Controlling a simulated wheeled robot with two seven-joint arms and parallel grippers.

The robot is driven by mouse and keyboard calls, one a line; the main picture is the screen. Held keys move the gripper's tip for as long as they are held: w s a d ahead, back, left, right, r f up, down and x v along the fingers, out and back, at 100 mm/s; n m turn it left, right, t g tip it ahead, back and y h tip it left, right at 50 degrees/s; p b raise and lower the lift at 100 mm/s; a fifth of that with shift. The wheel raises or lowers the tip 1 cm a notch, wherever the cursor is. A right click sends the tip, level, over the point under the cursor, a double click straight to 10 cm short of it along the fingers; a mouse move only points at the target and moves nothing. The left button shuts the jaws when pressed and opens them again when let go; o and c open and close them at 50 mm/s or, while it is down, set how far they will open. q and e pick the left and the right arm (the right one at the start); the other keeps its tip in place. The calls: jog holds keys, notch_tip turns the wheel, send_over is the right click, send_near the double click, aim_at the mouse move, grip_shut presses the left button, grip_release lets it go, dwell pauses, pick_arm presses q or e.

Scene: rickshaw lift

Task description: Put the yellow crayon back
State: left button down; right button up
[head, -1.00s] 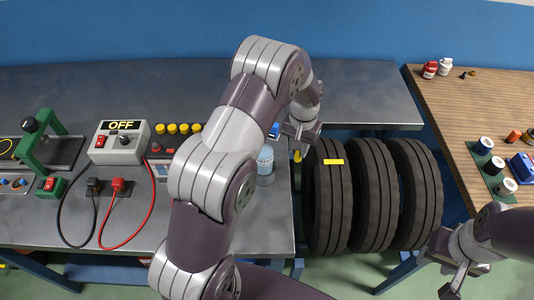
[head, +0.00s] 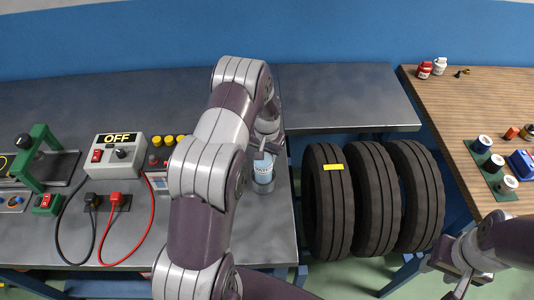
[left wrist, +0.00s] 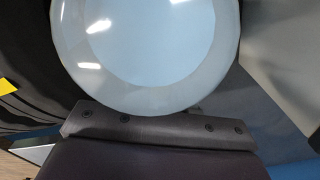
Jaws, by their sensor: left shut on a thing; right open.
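My left gripper (head: 267,143) is at the right end of the grey workbench, directly over the light blue labelled jar (head: 263,178). Its fingers are mostly hidden by my own arm and the jar's top. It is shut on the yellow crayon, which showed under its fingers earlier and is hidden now. The jar stands upright on the bench. In the left wrist view a pale blue round surface (left wrist: 160,50), apparently the jar, fills the upper middle, very close. I cannot tell whether gripper and jar touch. My right gripper (head: 459,275) is open and empty at the lower right.
Several black tyres (head: 327,215) stand right of the grey workbench (head: 345,95). A control box marked OFF (head: 118,152), cables and yellow knobs (head: 155,141) lie left of my arm. A wooden table (head: 455,115) with spools is on the right. The rear bench is clear.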

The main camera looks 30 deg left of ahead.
pick_arm(q)
jog(key=shift+a+f, duration=0.1)
jog(key=shift+a, duration=0.05)
jog(key=c, duration=0.9)
grip_release()
jog(key=shift+c, duration=0.2)
jog(key=shift+r, duration=0.25)
notch_tip(320, 180, up, 12)
jog(key=b, duration=0.3)
jog(key=s+d+r, duration=0.1)
jog(key=s+d, duration=0.5)
jog(key=s, duration=0.4)
jog(key=s+d+r+m+t, duration=0.1)
jog(key=s+d, duration=0.5)
jog(key=s, duration=0.3)
jog(key=shift+s+r, duration=0.2)
jog(key=shift+s, duration=0.15)
jog(key=shift+s+d, duration=0.1)
jog(key=shift+d, duration=0.05)
